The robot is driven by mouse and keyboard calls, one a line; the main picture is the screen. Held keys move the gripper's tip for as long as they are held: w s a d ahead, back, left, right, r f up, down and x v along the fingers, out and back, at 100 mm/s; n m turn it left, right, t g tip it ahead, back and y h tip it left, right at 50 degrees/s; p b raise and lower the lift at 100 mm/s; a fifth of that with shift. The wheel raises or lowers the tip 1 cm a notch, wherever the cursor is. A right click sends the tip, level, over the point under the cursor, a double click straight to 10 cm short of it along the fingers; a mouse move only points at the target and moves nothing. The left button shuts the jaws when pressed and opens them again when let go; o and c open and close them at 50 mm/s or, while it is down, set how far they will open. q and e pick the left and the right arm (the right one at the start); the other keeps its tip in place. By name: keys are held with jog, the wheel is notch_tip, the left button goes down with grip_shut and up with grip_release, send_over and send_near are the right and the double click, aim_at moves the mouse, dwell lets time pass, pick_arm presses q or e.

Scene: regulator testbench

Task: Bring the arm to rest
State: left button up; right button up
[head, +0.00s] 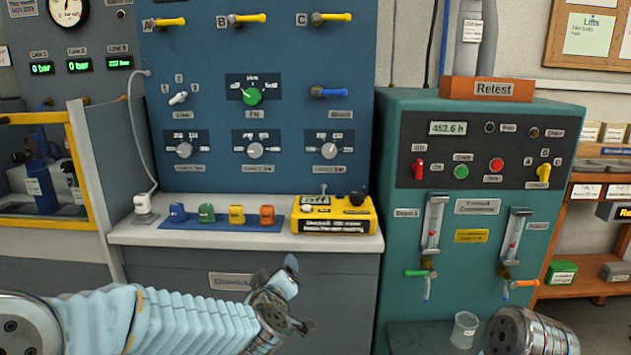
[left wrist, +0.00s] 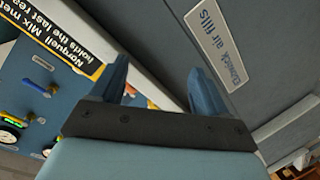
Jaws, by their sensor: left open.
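My left arm comes in from the lower left in the head view, in a pale blue ribbed sleeve. Its gripper (head: 290,285) hangs in front of the grey cabinet below the bench, apart from it. In the left wrist view the left gripper (left wrist: 160,85) shows two blue fingers spread apart with nothing between them. Past them is the grey cabinet front with a label plate (left wrist: 215,45). A metal end of what may be my right arm shows at the lower right of the head view; no right gripper fingers are visible.
A bench top (head: 140,235) holds a yellow box (head: 355,218) and several coloured blocks, below a blue panel (head: 200,60) of valves and knobs. To the right is a green test cabinet (head: 400,240) with a clear cup (head: 465,328) at its foot. A wooden shelf (head: 600,220) stands far right.

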pick_arm(q)
jog(key=s+a+f+m+g+h, duration=0.15)
jog(key=s+f+g, duration=0.3)
jog(key=f, duration=1.05)
jog(key=s+f+m+g+h, duration=0.1)
jog(key=s+f+m+g, duration=0.35)
jog(key=f, duration=0.95)
jog(key=s+f+g+h, duration=0.1)
jog(key=s+f+g, duration=0.2)
jog(key=s+f, duration=0.3)
jog(key=s+f+g, duration=0.2)
jog(key=s+f, duration=0.5)
jog(key=s, duration=0.8)
jog(key=shift+a+g+h, duration=0.35)
jog(key=shift+a+g, duration=0.05)
jog(key=shift+a, duration=0.05)
